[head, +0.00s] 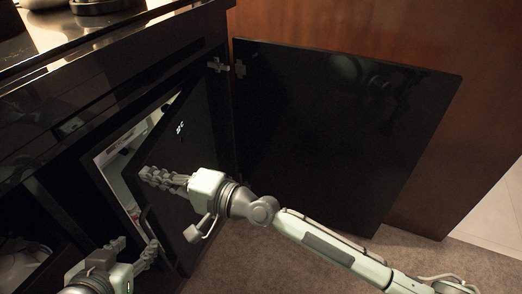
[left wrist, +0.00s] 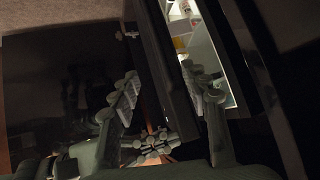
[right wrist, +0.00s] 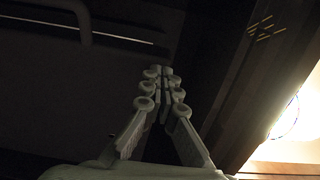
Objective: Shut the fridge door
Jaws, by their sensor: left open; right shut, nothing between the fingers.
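The black fridge door (head: 188,150) stands partly open in the head view, with a small lit display near its top. The lit white fridge interior (head: 115,162) shows through the gap at its left; it also shows in the left wrist view (left wrist: 205,55). My left gripper (head: 136,249) is open near the lower part of the door's free edge. In the left wrist view its fingers (left wrist: 163,90) appear on either side of the door edge (left wrist: 166,60); contact is unclear. My right gripper (head: 146,177) is shut and empty, in front of the door's outer face.
A large black cabinet door (head: 330,135) stands wide open at right, behind my right arm. The dark cabinet (head: 60,115) surrounds the fridge, with a glossy counter (head: 75,42) above. Carpet (head: 310,262) lies below. A dark open compartment is at lower left.

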